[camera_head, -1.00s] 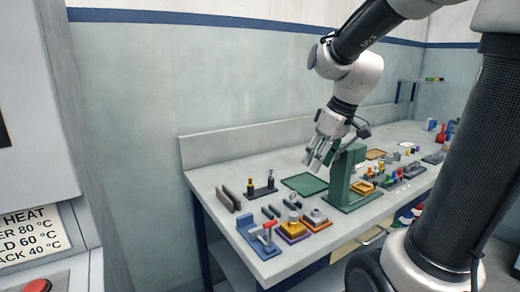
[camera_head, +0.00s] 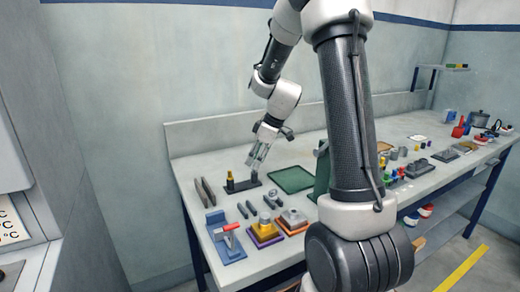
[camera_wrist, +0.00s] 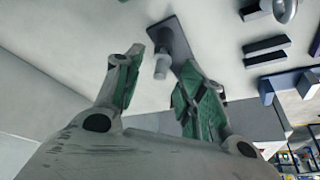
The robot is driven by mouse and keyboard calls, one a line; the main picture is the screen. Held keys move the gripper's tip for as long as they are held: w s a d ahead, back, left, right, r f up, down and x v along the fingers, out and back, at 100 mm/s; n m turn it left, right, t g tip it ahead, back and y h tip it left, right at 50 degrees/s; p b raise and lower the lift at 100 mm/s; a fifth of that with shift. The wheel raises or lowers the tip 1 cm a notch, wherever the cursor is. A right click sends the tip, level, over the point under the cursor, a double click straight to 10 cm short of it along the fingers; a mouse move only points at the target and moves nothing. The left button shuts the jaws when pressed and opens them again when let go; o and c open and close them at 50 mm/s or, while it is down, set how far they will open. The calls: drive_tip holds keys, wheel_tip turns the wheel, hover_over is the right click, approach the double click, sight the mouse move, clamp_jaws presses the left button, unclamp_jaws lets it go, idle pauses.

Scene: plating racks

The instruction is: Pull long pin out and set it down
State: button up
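A dark flat base (camera_head: 242,185) lies on the table and also shows in the wrist view (camera_wrist: 177,42). A black pin with a yellow part (camera_head: 230,181) stands upright at its left end. A second dark pin (camera_head: 255,175) stands at its right end, just below my gripper (camera_head: 252,163). In the wrist view a grey pin (camera_wrist: 161,67) shows between the spread green-padded fingers of my gripper (camera_wrist: 160,60). The gripper is open and I see no contact. I cannot tell from these views which pin is the longer.
Two dark upright plates (camera_head: 205,191) stand left of the base. A green tray (camera_head: 291,179) lies to its right. Several dark bars (camera_head: 243,210), a blue fixture with a red handle (camera_head: 226,238) and a yellow block (camera_head: 265,228) stand in front. The wall ledge is close behind.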

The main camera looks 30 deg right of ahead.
drive_tip(key=shift+x, duration=1.25)
clamp_jaws()
drive_tip(key=c, duration=0.6)
unclamp_jaws()
clamp_jaws()
drive_tip(key=shift+r+n+g+y, duration=0.15)
drive_tip(key=shift+n+g+y, duration=0.1)
drive_tip(key=shift+n, duration=0.6)
drive_tip(key=shift+r+n+g+y, duration=0.15)
drive_tip(key=shift+n+g, duration=0.1)
drive_tip(key=shift+n, duration=0.6)
drive_tip(key=shift+r, duration=0.1)
